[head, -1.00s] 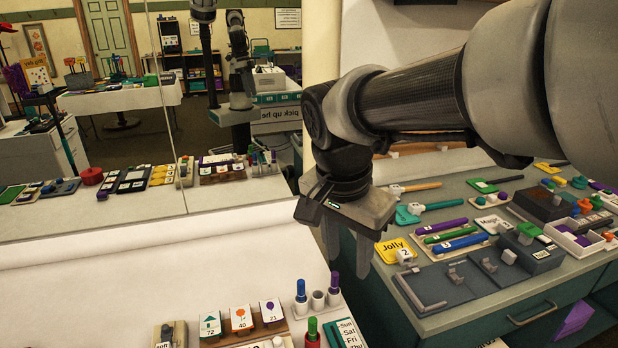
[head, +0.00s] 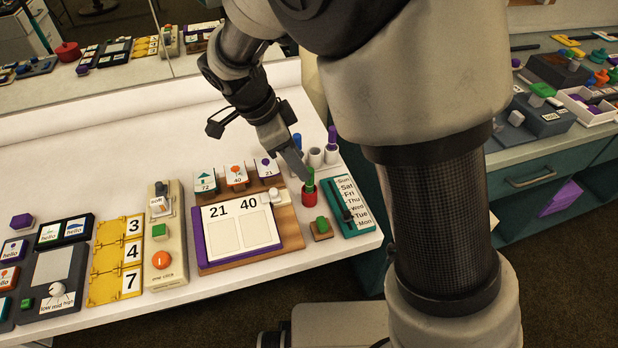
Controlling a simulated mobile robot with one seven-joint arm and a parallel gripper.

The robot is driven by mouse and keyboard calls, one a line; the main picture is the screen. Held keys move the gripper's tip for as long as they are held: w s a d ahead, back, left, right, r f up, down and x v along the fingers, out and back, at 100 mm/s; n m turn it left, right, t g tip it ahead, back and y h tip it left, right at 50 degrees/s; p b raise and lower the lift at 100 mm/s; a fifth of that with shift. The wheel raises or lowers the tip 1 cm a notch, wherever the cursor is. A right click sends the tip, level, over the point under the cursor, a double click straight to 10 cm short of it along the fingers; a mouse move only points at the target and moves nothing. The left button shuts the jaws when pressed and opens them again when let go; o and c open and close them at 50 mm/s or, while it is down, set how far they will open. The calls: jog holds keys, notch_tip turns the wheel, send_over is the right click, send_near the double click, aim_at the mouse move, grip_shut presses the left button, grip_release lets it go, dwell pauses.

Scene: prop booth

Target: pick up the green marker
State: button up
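A green marker (head: 309,185) stands upright in a red round holder (head: 308,204) near the right end of the white table in the head view. My gripper (head: 301,174) reaches down from the upper left, with its fingertips close beside the marker's top. The fingers overlap from this angle, so I cannot tell whether they are apart or closed, or whether they touch the marker.
Behind stands a white rack (head: 316,157) with a blue marker (head: 297,141) and a purple marker (head: 332,138). A teal weekday board (head: 345,203) is to the right. A green piece on a small wooden block (head: 321,229) is in front. A number board (head: 240,235) is to the left.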

aim_at(309, 186)
jog(key=shift+b+x, duration=0.65)
jog(key=shift+x, duration=2.8)
jog(key=shift+s+d, duration=0.1)
jog(key=shift+s, duration=0.05)
grip_shut()
